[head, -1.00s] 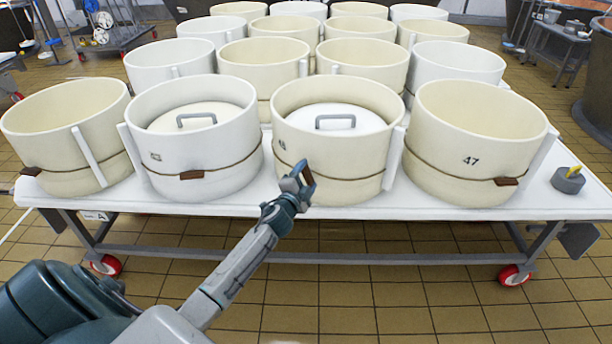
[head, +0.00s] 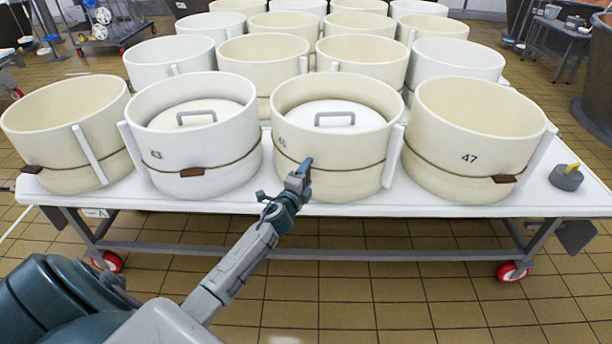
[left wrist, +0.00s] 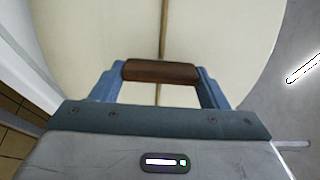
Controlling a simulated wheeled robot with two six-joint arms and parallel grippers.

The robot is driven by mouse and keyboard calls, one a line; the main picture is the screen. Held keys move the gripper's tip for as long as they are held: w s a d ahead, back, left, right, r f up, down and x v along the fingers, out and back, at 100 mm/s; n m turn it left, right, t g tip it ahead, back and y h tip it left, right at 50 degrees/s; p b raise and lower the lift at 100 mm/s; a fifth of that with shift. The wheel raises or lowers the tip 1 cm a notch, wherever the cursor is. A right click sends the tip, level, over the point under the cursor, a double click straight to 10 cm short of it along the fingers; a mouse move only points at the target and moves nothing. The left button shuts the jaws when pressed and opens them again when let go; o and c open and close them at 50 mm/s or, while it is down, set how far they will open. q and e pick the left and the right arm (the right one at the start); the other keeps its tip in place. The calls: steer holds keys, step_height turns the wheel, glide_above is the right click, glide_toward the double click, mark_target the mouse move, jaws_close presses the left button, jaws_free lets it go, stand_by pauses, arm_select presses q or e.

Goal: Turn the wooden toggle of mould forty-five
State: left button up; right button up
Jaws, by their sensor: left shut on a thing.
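Mould forty-five (head: 345,150) is the cream drum with a grey-handled white lid, third from left in the front row; its number is partly legible. A thin cord (head: 365,177) runs round it. My left gripper (head: 303,168) is at its front, shut on the wooden toggle. The left wrist view shows the brown toggle (left wrist: 160,71) between the two blue fingers (left wrist: 162,80). The toggle lies crosswise to the cord (left wrist: 162,30), which passes behind it. In the head view the gripper hides most of the toggle. My right gripper is not in view.
A white mould marked 43 (head: 190,150) stands to the left, and mould 47 (head: 470,130) to the right, their toggles lying along their cords. More moulds fill the wheeled white table (head: 400,207). A dark grey weight-like object (head: 567,178) sits at its right end.

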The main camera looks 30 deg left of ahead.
arm_select(q)
steer(key=shift+f, duration=0.1)
steer(key=o, duration=1)
steer(key=shift+s, duration=0.1)
steer(key=shift+s+d+b, duration=0.25)
steer(key=shift+s+d, duration=0.05)
steer(key=shift+s, duration=1.45)
steer(key=shift+s+d+b, duration=0.25)
steer(key=shift+s+d, duration=0.05)
steer(key=shift+s, duration=1.45)
steer(key=shift+s+d+b, duration=0.25)
steer(key=shift+s+d, duration=0.05)
steer(key=shift+s, duration=1.45)
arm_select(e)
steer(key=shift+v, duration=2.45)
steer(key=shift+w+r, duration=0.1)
